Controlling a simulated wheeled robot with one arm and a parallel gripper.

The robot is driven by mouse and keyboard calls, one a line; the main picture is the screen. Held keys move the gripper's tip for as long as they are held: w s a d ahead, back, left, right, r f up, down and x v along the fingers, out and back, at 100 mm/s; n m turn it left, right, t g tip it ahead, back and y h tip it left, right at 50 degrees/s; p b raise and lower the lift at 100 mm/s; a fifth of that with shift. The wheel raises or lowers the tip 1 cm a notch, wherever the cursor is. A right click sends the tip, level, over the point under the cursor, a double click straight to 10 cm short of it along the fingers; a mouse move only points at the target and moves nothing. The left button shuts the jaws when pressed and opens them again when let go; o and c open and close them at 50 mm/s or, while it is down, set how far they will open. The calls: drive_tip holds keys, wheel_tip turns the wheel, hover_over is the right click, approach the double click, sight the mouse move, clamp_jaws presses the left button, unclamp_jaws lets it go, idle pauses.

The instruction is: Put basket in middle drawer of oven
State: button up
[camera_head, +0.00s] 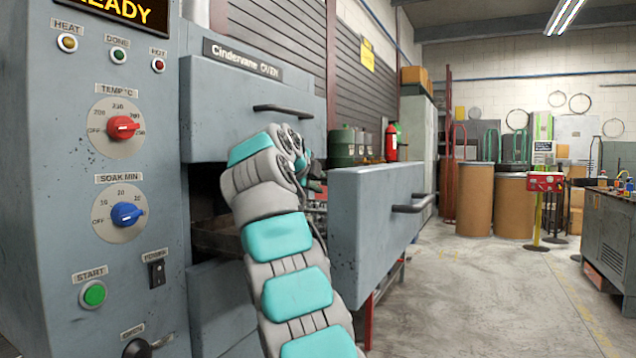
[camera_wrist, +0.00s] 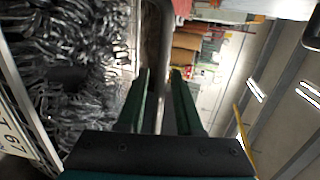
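The grey oven (camera_head: 245,100) has its middle drawer (camera_head: 365,215) pulled out toward the right, with the drawer front and its handle showing. My arm reaches across the open drawer, and my gripper (camera_head: 312,168) is mostly hidden behind it. In the wrist view, my gripper's two green fingers (camera_wrist: 159,78) stand on either side of a grey bar, seemingly the basket's handle (camera_wrist: 157,38), and appear shut on it.
The upper drawer (camera_head: 235,110) is closed above the open one. The control panel (camera_head: 105,190) with dials stands close at left. Green canisters (camera_head: 342,147) and a red extinguisher (camera_head: 391,143) are behind the drawer.

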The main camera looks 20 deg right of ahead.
drive_tip(key=shift+o, duration=0.4)
drive_tip(key=shift+a, duration=0.1)
drive_tip(key=shift+s+a+r, duration=0.1)
drive_tip(key=shift+s+a, duration=0.1)
drive_tip(key=shift+s, duration=0.05)
drive_tip(key=v, duration=1.1)
drive_tip(key=shift+b, duration=0.45)
drive_tip(key=shift+s, duration=0.1)
drive_tip(key=shift+c, duration=0.3)
